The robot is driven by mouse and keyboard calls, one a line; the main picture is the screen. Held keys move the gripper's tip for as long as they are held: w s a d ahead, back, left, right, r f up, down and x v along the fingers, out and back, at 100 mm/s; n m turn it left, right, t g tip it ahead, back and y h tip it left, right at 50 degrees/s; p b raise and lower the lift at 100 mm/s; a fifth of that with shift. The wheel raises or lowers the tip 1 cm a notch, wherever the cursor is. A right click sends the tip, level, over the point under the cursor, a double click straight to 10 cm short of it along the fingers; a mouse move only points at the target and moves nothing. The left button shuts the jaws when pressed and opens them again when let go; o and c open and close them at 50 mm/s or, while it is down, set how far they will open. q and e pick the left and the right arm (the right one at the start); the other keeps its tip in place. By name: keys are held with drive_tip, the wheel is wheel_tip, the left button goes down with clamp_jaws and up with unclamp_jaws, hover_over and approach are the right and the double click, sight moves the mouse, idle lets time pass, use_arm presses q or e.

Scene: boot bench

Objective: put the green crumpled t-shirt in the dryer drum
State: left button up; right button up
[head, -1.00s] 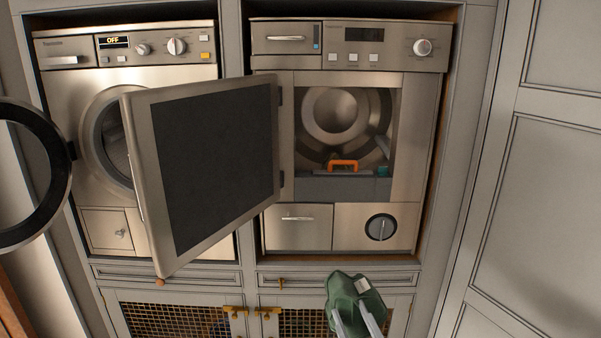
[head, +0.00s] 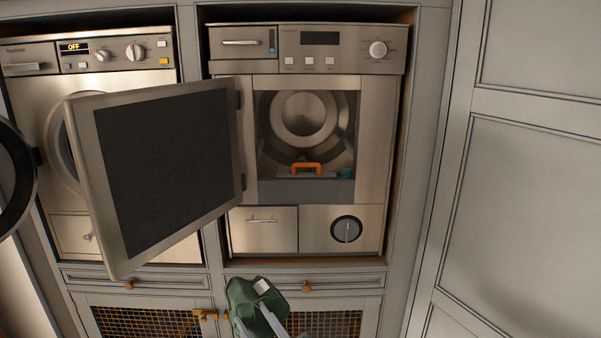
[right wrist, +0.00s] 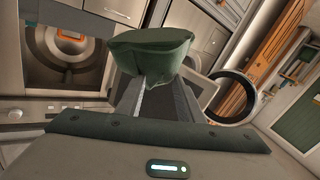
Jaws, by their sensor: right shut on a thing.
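The green crumpled t-shirt (head: 254,302) hangs low in the head view, in front of the cabinet below the dryer. My right gripper (head: 268,322) is shut on it. In the right wrist view the shirt (right wrist: 150,55) is bunched at the fingertips of the gripper (right wrist: 152,88). The dryer drum (head: 305,125) shows through the square opening of the right-hand machine, above and beyond the shirt. The dryer door (head: 165,165) stands wide open to the left. My left gripper is not in view.
An orange-handled thing (head: 306,168) and a small teal thing (head: 346,173) lie at the bottom of the dryer opening. The washer (head: 100,55) on the left has its round door (head: 15,180) open. A tall panelled door (head: 530,200) stands at the right.

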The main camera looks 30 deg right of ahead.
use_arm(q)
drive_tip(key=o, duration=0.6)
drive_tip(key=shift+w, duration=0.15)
use_arm(e)
drive_tip(key=shift+w+r, duration=0.1)
use_arm(q)
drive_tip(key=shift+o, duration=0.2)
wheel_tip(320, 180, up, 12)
drive_tip(key=p, duration=1.2)
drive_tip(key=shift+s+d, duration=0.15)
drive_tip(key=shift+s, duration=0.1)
use_arm(e)
drive_tip(key=w+d+r+m+g+h, duration=0.1)
drive_tip(key=w+d+r+m+h, duration=0.4)
drive_tip(key=w+d+r, duration=0.5)
drive_tip(key=w+d+r+m+g+h, duration=0.1)
drive_tip(key=w+d+r+m+h, duration=0.4)
drive_tip(key=w+d+r, duration=0.6)
drive_tip(key=d+m, duration=0.1)
drive_tip(key=d, duration=0.3)
drive_tip(key=shift+r, duration=0.35)
